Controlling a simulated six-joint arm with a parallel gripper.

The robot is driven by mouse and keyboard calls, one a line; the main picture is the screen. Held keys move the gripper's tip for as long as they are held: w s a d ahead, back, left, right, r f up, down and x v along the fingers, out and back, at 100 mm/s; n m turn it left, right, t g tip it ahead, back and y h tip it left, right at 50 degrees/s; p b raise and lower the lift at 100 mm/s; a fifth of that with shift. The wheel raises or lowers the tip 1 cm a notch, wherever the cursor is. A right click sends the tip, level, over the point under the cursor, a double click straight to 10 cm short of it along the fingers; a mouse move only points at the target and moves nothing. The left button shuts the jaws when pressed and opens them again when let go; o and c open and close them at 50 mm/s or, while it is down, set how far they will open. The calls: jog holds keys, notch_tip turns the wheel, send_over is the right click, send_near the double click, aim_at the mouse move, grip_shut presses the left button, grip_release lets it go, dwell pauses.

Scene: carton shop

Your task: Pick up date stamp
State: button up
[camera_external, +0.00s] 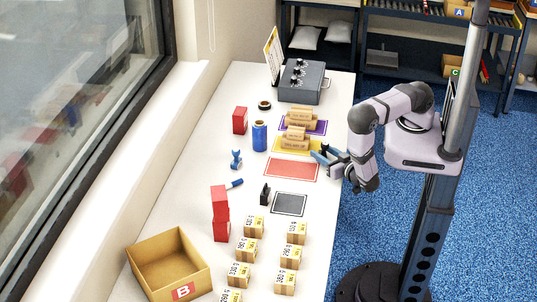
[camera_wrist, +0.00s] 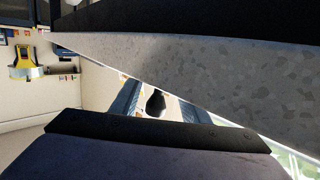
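My gripper (camera_external: 322,155) is open, with its fingers spread above the right edge of the table near the red mat. In the wrist view my gripper (camera_wrist: 160,108) shows two blue-grey fingers apart, with a small dark shape in line with the gap; I cannot tell what it is. A small black upright item (camera_external: 265,195), which looks like a stamp, stands left of the dark pad (camera_external: 289,204). A blue stamp-like item (camera_external: 236,159) with a knob handle stands left of the red mat (camera_external: 291,169). I cannot tell which is the date stamp. Both are apart from the gripper.
Kraft boxes stand on the yellow mat (camera_external: 276,149) and purple mat (camera_external: 318,127). A blue cylinder (camera_external: 260,136), red boxes (camera_external: 220,228), a blue marker-like item (camera_external: 234,184) and several labelled cartons (camera_external: 286,282) stand around. Carton B (camera_external: 147,252) is at the front left; a grey machine (camera_external: 301,82) stands behind.

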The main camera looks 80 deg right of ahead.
aim_at(324, 143)
grip_shut()
notch_tip(324, 143, up, 10)
jog(key=p, duration=0.8)
